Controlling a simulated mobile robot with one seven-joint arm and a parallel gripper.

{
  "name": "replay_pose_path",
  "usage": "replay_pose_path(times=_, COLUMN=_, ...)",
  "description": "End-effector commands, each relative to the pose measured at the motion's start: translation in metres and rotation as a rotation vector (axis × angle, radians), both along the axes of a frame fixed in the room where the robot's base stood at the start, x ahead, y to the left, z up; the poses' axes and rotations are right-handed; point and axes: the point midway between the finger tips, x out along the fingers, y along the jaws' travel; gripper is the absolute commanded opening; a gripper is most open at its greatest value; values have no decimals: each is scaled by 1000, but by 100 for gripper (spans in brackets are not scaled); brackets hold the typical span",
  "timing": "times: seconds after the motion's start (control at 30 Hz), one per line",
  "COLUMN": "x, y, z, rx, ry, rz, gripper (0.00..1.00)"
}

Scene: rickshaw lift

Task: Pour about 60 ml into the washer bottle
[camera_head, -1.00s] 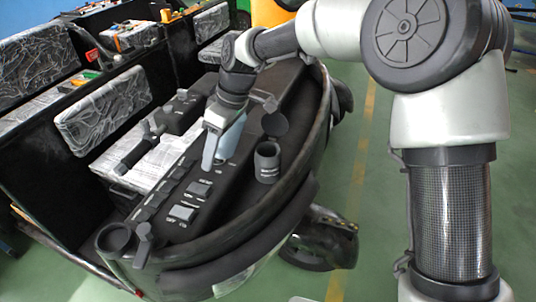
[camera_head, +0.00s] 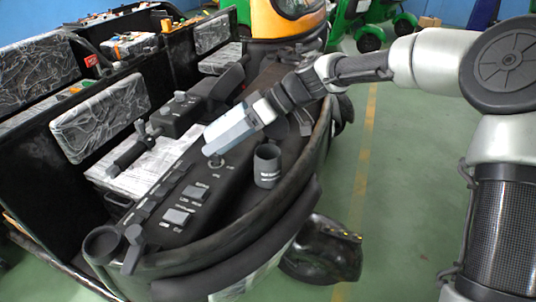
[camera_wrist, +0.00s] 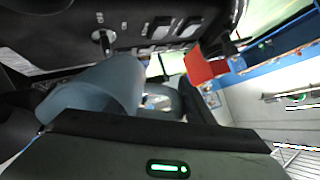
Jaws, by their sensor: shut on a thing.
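My gripper (camera_head: 262,110) is shut on a pale blue container (camera_head: 230,128), tilted well over toward lying flat, its far end pointing left and down over the dashboard. The container also shows large and blue-grey in the wrist view (camera_wrist: 105,88). A dark cylindrical neck with an open top (camera_head: 267,165), perhaps the washer bottle, stands upright on the dashboard, below and right of the container, apart from it. I cannot see any liquid or the container's mouth clearly. The gripper body (camera_wrist: 165,150) fills the bottom of the wrist view.
The curved black dashboard (camera_head: 235,195) carries switches and a knob (camera_head: 215,160) just under the container's end. A round ring (camera_head: 103,243) and a lever (camera_head: 132,245) sit at its front left. Wrapped seats (camera_head: 100,115) lie left. Green floor (camera_head: 420,200) is open on the right.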

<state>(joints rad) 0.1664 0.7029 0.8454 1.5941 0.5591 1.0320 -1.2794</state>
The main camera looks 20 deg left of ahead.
Motion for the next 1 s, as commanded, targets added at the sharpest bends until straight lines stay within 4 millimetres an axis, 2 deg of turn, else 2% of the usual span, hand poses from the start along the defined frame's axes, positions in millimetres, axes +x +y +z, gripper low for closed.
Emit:
replay_pose_path(times=0.03, x=0, y=-1, z=-5, rx=20, ry=12, rz=-1, gripper=13)
replay_pose_path(times=1.0, x=2, y=-4, z=-3, rx=205, ry=102, rz=1, gripper=13)
